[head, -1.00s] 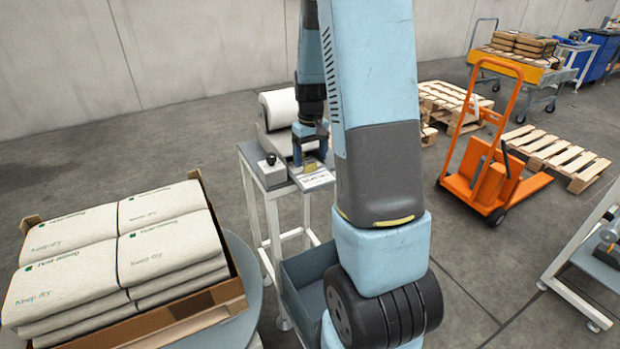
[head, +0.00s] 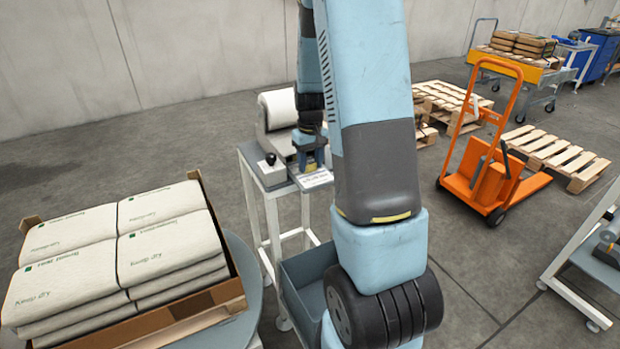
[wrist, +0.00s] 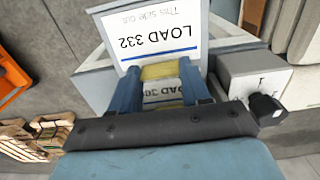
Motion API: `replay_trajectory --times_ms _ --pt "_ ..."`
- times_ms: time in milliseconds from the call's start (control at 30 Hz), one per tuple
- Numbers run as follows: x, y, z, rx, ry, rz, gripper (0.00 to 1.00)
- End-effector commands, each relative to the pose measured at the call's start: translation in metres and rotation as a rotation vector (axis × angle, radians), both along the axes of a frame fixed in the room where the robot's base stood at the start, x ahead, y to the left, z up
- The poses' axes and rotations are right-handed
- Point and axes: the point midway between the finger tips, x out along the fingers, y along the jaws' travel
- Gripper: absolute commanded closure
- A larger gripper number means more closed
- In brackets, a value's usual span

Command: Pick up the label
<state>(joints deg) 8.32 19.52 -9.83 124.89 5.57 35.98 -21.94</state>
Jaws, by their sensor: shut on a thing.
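The white label (wrist: 165,32) with a blue border reads "LOAD 332" and "This Side Out", upside down in the wrist view. A yellow strip (wrist: 160,71) is at its near edge, between the two blue fingers. My gripper (wrist: 161,78) is shut on the label at this strip. In the head view my gripper (head: 313,163) is low over the grey stand, with the label (head: 316,179) just in front of it. Part of a second printed "LOAD" face shows between the fingers. I cannot tell whether the label touches the stand.
A label printer with a white roll (head: 278,108) stands on the grey stand (head: 258,172), close behind my gripper. A box of stacked bags (head: 215,300) is at left. A grey bin (head: 300,285) is below the stand. An orange pallet truck (head: 492,180) and pallets are at right.

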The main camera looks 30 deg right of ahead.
Motion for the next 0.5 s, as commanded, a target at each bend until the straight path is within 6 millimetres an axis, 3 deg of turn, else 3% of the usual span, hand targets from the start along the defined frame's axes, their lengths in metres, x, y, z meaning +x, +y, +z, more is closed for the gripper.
replay_trajectory --times_ms 100,367,500 --pt "0.000 0.000 0.000 0.000 0.000 0.000 0.82" --pt "0.000 0.000 0.002 0.000 -0.001 0.000 0.82" --pt "0.001 0.000 0.013 -0.001 -0.004 0.000 0.82"
